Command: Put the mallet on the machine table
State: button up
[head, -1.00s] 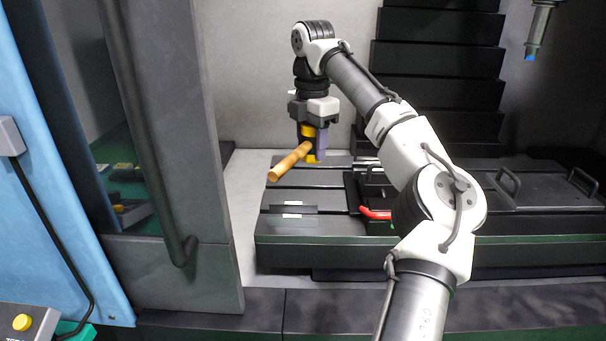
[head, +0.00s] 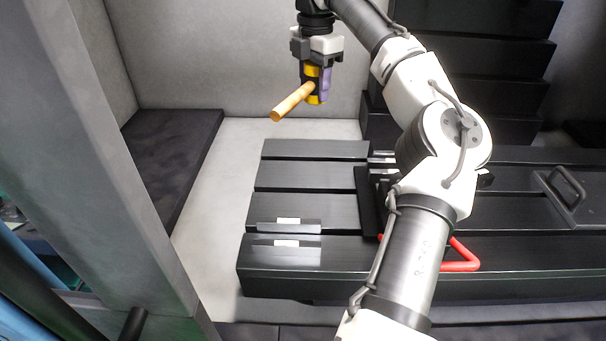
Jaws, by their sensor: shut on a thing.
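My gripper (head: 316,84) is shut on the mallet (head: 291,102) at upper centre in the head view. The mallet's wooden handle sticks out to the lower left, and yellow and black parts of its head show between the fingers. Part of the head is hidden by the fingers. The machine table (head: 305,178) is a black slotted slab below, and its left part is mostly bare. The mallet appears held above the far left end of the table, clear of its surface; the exact height is hard to tell.
A dark fixture and a red handle (head: 462,262) are partly behind my arm. A plate with a black handle (head: 568,186) lies right. A grey door frame (head: 110,150) stands left.

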notch_tip(320, 180, down, 20)
jog(key=shift+r+p, duration=0.15)
jog(key=shift+p, duration=1.1)
jog(key=o, duration=1.3)
notch_tip(320, 180, up, 12)
jog(key=shift+b, duration=1.05)
